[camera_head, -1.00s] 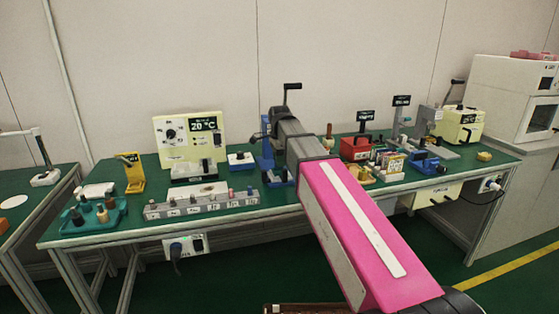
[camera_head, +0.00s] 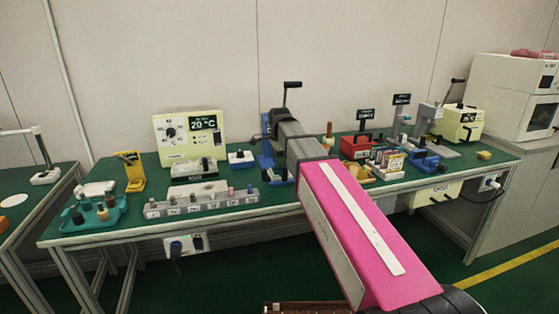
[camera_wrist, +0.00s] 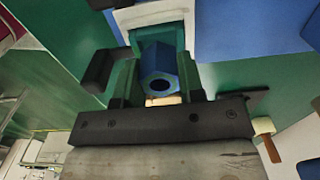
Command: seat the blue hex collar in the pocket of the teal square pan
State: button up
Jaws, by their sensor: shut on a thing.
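The blue hex collar (camera_wrist: 158,62) is in the middle of the wrist view, with its dark round bore facing the camera. My gripper (camera_wrist: 159,78) is shut on it, one finger on each side. The teal square pan (camera_wrist: 158,28) shows right behind the collar, with its rim around the collar's far end. I cannot tell whether the collar is inside the pocket or just above it. In the head view my arm hides the collar and the pan.
A white surface (camera_wrist: 150,12) borders the pan, with a large blue thing (camera_wrist: 245,25) to the right. On the green bench, a grey block (camera_head: 200,200) with several small pegs and a teal tray (camera_head: 92,215) lie left of my arm. A red box (camera_head: 355,147) stands to the right.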

jog(key=shift+f, duration=0.6)
jog(key=o, duration=1)
notch_tip(320, 180, up, 11)
jog(key=shift+f, duration=0.1)
